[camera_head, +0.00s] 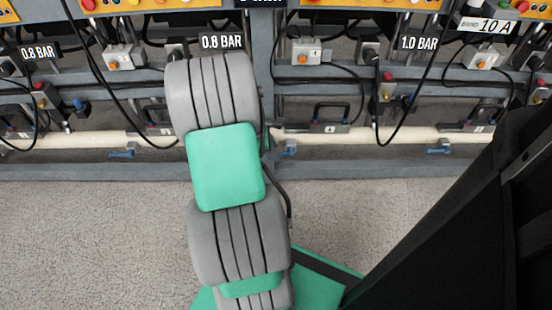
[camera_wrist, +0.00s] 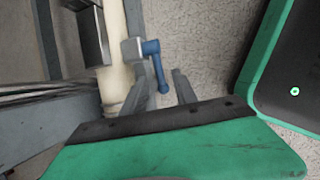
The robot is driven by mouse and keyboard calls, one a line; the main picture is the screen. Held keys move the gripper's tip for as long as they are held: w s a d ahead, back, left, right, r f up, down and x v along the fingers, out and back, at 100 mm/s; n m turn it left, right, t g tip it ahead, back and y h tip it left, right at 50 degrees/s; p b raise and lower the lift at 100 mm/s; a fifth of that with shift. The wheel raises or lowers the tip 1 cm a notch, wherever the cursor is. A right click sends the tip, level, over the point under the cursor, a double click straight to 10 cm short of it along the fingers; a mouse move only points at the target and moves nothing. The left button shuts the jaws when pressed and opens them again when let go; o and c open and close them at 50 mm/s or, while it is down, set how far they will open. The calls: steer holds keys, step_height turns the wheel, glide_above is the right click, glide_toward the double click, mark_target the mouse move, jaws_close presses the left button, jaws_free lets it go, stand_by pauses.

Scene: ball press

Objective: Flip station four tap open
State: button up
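In the wrist view a tap with a blue lever handle (camera_wrist: 154,62) sits on a grey block beside a cream pipe (camera_wrist: 118,70). The lever points down the picture toward my gripper (camera_wrist: 172,88). Its two grey fingers look parted, with the lever's lower end close to their tips; I cannot tell whether they touch. In the head view my arm hides the gripper. Just right of the arm is a blue tap (camera_head: 288,149), with other blue taps at left (camera_head: 124,152) and right (camera_head: 439,147). Station numbers are too small to read.
A grey frame rail (camera_head: 390,168) runs below the taps, with a cream pipe (camera_head: 380,136) behind. Black cables (camera_head: 107,95) hang in front of the stations. Dark handles (camera_head: 331,113) stand above the pipe. The carpet floor (camera_head: 90,240) in front is clear at left.

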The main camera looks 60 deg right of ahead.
mark_target(281, 155)
steer(key=x, duration=0.3)
steer(key=shift+b, duration=0.35)
jaws_close()
steer(key=shift+a, duration=0.1)
stand_by(0.9)
